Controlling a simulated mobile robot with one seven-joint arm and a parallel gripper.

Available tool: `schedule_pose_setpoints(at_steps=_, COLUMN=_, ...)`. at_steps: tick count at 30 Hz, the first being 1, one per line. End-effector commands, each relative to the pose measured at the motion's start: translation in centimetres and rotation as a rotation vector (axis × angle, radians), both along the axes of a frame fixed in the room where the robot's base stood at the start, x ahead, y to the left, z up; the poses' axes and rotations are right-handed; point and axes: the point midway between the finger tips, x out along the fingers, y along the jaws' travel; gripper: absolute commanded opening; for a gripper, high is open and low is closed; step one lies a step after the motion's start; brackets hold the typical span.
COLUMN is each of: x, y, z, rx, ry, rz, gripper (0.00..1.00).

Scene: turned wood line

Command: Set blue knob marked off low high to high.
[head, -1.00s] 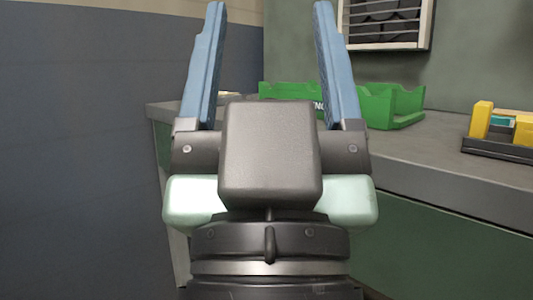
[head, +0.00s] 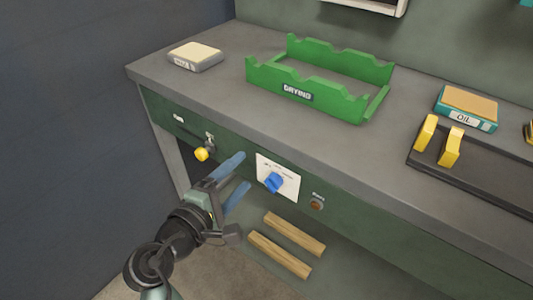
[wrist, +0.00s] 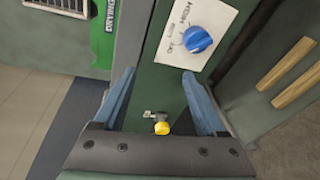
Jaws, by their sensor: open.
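The blue knob (head: 274,183) sits on a white plate (head: 291,189) on the green front panel of the bench. In the wrist view the knob (wrist: 197,38) stands beside printed OFF, LOW and HIGH marks. I cannot tell for sure which mark it points to. My gripper (head: 245,170) is open and empty, just left of the plate in the head view. In the wrist view its blue fingertips (wrist: 159,73) are spread apart, with the knob beyond them and to the upper right. The gripper does not touch the knob.
A yellow-tipped lever (head: 202,154) is left of the knob and a round button (head: 317,203) right of it. Wooden bars (head: 287,243) are below. On the bench top (head: 215,88) are a green DRYING rack (head: 270,86), a boxed pad (head: 195,56) and an OIL box (head: 467,108).

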Motion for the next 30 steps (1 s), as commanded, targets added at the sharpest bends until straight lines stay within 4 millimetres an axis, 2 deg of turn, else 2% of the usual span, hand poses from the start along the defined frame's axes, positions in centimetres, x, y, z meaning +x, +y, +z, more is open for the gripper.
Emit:
schedule_pose_setpoints(at_steps=1, x=-1.7, y=0.6, z=-1.1, rx=-0.183, ry=0.108, rz=-0.007, gripper=0.74)
schedule_pose_setpoints(at_steps=3, x=-4.0, y=0.9, z=-2.8, rx=-0.42, ry=0.214, rz=-0.018, gripper=0.74)
schedule_pose_setpoints(at_steps=6, x=-6.7, y=1.3, z=-4.2, rx=-0.689, ry=0.315, rz=-0.024, gripper=0.74)
schedule_pose_setpoints(at_steps=9, x=-8.5, y=1.7, z=-4.8, rx=-0.864, ry=0.366, rz=-0.028, gripper=0.74)
schedule_pose_setpoints(at_steps=12, x=-9.3, y=1.9, z=-5.1, rx=-0.947, ry=0.386, rz=-0.031, gripper=0.74)
schedule_pose_setpoints(at_steps=17, x=-8.3, y=1.1, z=-5.2, rx=-0.964, ry=0.389, rz=-0.035, gripper=0.74)
schedule_pose_setpoints(at_steps=30, x=-1.2, y=-4.0, z=-5.3, rx=-0.957, ry=0.387, rz=-0.036, gripper=0.74)
